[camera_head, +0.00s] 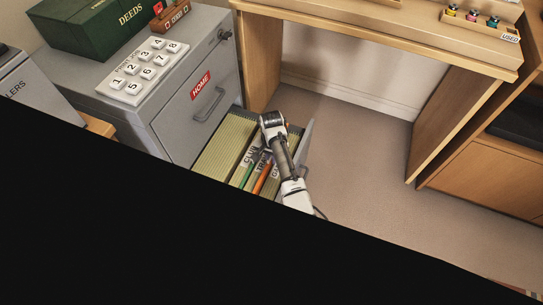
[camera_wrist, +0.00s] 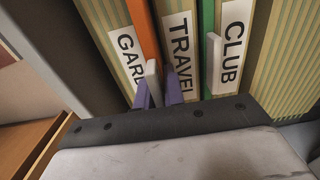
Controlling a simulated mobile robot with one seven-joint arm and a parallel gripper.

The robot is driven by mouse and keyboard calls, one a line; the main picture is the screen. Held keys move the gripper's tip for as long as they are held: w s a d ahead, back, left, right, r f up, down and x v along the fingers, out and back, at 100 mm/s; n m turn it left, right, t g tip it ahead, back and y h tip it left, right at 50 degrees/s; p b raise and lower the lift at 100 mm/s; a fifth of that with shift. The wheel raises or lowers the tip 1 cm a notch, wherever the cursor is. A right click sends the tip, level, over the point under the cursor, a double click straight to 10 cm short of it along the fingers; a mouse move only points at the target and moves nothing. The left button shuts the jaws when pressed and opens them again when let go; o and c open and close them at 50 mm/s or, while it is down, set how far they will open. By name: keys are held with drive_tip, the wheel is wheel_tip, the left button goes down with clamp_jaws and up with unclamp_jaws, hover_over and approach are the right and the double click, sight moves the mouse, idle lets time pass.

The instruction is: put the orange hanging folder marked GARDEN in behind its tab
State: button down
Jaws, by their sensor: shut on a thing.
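The orange hanging folder (camera_wrist: 144,35) stands upright in the open drawer, between the divider marked GARD… (camera_wrist: 130,55) and the one marked TRAVEL (camera_wrist: 180,45); the end of the first word is hidden. My gripper (camera_wrist: 159,93), with purple fingers, is shut on the white upright piece at the orange folder's near end. The orange folder (camera_head: 263,179) also shows in the head view, beside my arm. My fingertips are hard to make out there. I cannot tell whether the folder rests fully down.
A green folder (camera_wrist: 208,40) stands between TRAVEL and the CLUB divider (camera_wrist: 233,40). The drawer belongs to a grey cabinet (camera_head: 190,115) with a red HOME label. A wooden desk (camera_head: 380,38) stands behind. Open floor (camera_head: 360,160) lies to the right.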

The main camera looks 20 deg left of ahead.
drive_tip(key=c, duration=1.4)
unclamp_jaws()
drive_tip(key=shift+f, duration=0.1)
wheel_tip(320, 180, up, 14)
drive_tip(key=p, duration=0.2)
drive_tip(key=shift+f, duration=0.1)
